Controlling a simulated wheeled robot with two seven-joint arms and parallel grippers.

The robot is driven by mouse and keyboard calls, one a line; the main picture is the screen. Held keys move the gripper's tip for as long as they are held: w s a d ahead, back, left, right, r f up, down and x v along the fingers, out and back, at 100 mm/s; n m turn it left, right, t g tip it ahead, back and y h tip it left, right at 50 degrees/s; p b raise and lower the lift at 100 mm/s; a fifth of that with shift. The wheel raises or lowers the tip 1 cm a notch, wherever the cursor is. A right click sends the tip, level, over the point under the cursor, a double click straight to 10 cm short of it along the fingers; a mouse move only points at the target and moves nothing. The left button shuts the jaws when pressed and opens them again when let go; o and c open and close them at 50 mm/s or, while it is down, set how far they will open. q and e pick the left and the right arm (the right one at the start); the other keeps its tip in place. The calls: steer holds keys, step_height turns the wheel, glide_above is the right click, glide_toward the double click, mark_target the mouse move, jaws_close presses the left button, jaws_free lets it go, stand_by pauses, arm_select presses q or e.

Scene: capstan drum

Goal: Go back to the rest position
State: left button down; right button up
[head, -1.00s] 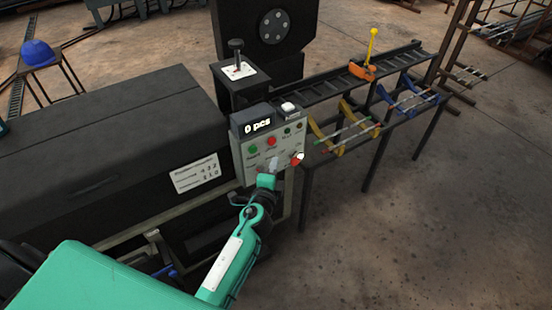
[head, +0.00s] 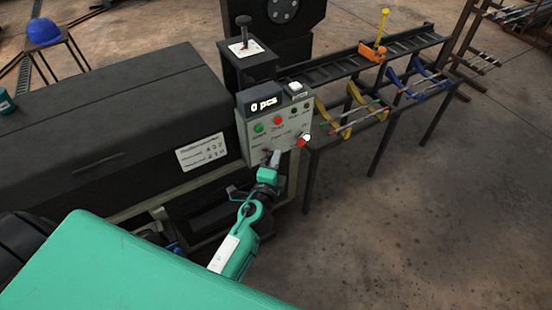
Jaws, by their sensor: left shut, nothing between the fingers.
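My left gripper (head: 275,157) is shut and empty. It sits in front of the lower edge of the grey control panel (head: 249,141), low on its face. I cannot tell whether the fingertips touch the panel. The teal arm behind it reaches up from the bottom left. The panel's display (head: 264,104) reads "0 pcs". Below the display are a green button (head: 258,128) and a red button (head: 278,120). A red switch (head: 303,141) is at the panel's lower right. The gripper hides part of the panel's lower edge. My right gripper is out of view.
A long black machine housing (head: 110,110) fills the left. A lever on a white plate (head: 245,47) stands behind the panel. A rack (head: 340,60) with yellow and blue holders runs right. A blue helmet (head: 44,31) lies on a stool. The floor (head: 420,220) at right is clear.

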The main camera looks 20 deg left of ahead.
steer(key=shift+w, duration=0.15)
